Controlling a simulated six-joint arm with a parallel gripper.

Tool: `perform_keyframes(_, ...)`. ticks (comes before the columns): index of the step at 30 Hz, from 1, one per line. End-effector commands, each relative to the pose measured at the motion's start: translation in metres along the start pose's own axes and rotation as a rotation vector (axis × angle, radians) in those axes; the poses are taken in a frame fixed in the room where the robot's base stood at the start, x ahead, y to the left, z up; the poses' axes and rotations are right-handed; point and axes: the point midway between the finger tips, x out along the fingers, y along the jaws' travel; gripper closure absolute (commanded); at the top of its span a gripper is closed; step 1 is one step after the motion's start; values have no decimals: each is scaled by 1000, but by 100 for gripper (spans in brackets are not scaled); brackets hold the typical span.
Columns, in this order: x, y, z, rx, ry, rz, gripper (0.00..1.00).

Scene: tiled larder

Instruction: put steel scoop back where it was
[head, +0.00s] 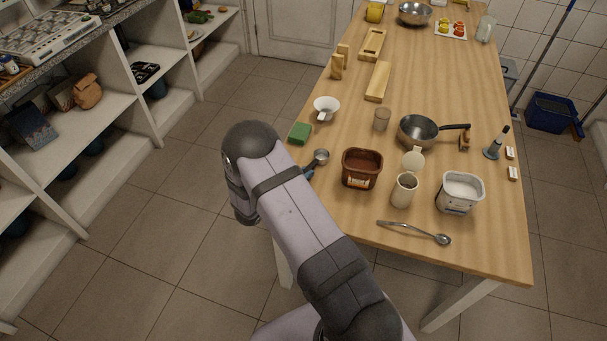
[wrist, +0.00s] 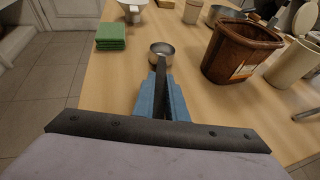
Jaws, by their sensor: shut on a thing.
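The steel scoop (head: 319,157) has a small round bowl and a dark handle. In the wrist view its bowl (wrist: 161,53) points away from me, just beyond the blue fingertips. My gripper (head: 309,172) is at the table's left edge, shut on the scoop's handle; the fingers (wrist: 162,92) hide part of that handle. I cannot tell whether the bowl touches the table. The brown tub (head: 360,181), with brown contents, stands close to the right of the scoop. It also shows in the wrist view (wrist: 236,58).
A cream canister (head: 403,194), a white tub (head: 457,206) and a long spoon (head: 415,233) are to the right. A pan (head: 418,132) stands farther back. Bare wood surrounds the scoop's bowl.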

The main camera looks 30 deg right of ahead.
Motion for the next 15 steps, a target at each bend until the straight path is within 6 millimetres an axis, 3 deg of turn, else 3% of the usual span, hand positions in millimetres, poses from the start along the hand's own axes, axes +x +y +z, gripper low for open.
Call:
perform_keyframes(8,0,0,0,0,0,0,100)
perform_keyframes(9,0,0,0,0,0,0,83)
perform_keyframes(11,0,0,0,0,0,0,69)
perform_keyframes(15,0,0,0,0,0,0,66)
